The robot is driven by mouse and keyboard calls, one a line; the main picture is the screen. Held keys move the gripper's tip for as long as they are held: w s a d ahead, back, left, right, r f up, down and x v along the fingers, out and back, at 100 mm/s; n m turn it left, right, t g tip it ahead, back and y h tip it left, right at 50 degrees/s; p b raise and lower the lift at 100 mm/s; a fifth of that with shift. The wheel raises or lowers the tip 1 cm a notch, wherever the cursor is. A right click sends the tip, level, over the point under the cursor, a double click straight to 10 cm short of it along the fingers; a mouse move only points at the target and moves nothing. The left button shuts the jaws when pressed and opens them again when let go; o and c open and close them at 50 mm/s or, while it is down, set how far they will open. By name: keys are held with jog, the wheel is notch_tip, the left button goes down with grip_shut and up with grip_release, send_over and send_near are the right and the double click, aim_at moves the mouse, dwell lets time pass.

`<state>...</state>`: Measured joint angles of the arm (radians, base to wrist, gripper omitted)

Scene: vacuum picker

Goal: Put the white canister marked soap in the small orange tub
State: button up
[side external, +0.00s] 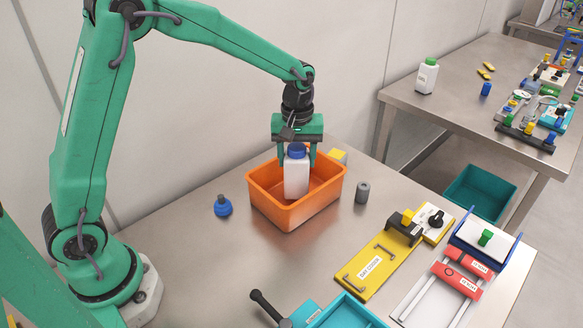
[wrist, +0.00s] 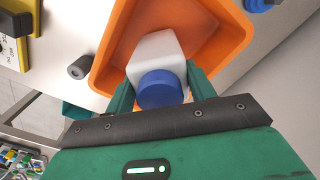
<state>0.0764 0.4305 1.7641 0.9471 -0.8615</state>
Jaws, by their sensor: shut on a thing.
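A white canister (side external: 296,179) with a blue cap is upright between the fingers of my gripper (side external: 297,158). My gripper points down and is shut on the canister near its top. The orange tub (side external: 284,214) stands on the steel table, and the canister is within its opening. I cannot tell whether its base touches the tub floor. In the wrist view the blue cap (wrist: 161,89) is between the green fingers, with the orange tub (wrist: 222,28) around the canister. No label shows on the side of the canister that I see.
A grey cylinder (side external: 362,192) stands right of the tub, and a blue knob (side external: 222,205) lies left. A yellow block (side external: 337,156) is behind it. A yellow panel (side external: 376,263) lies in front right. A white bottle with a green cap (side external: 427,77) stands on another table.

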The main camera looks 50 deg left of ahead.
jog(key=shift+f, duration=0.75)
jog(key=shift+f, duration=0.15)
jog(key=o, duration=1.5)
notch_tip(320, 180, up, 12)
jog(key=shift+r, duration=0.2)
